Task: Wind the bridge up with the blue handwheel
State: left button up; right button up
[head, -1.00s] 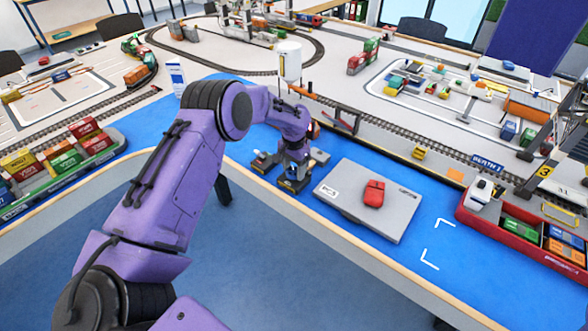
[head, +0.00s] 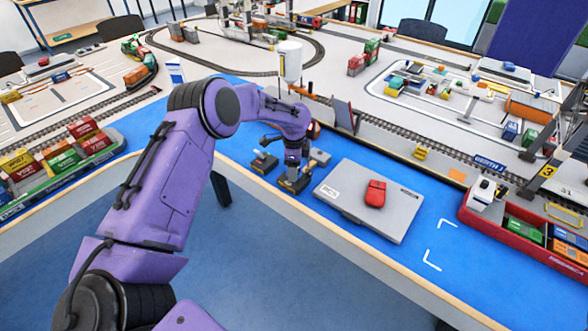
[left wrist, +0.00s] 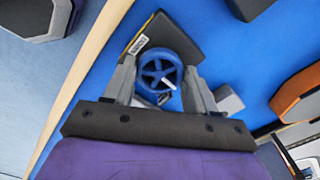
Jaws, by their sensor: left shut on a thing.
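The blue handwheel (left wrist: 158,68) sits on a dark box with a yellow-edged label on the blue tabletop. My left gripper (left wrist: 160,80) is over it in the left wrist view, with a finger on each side of the wheel, shut on it. In the head view the left gripper (head: 293,176) points down at the dark base, and the wheel is hidden by it. The bridge seems to be the grey panel (head: 344,116) standing steeply beside the track behind my arm; its foot is partly hidden. My right gripper is not in view.
A grey case (head: 350,212) with a red object (head: 375,193) on it lies right of the gripper. Another dark box (head: 263,163) stands close on the left. A red container ship (head: 520,232) is at the right.

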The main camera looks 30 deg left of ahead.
pick_arm(q)
jog(key=m, duration=0.3)
jog(key=shift+w+m, duration=0.1)
jog(key=shift+m, duration=0.2)
jog(key=shift+r+m+b, duration=0.1)
jog(key=shift+m+b, duration=0.4)
jog(key=shift+m, duration=1.4)
jog(key=o, duration=1.1)
jog(key=shift+c, duration=0.2)
notch_tip(320, 180, up, 10)
jog(key=b, duration=0.1)
jog(key=shift+r, duration=0.2)
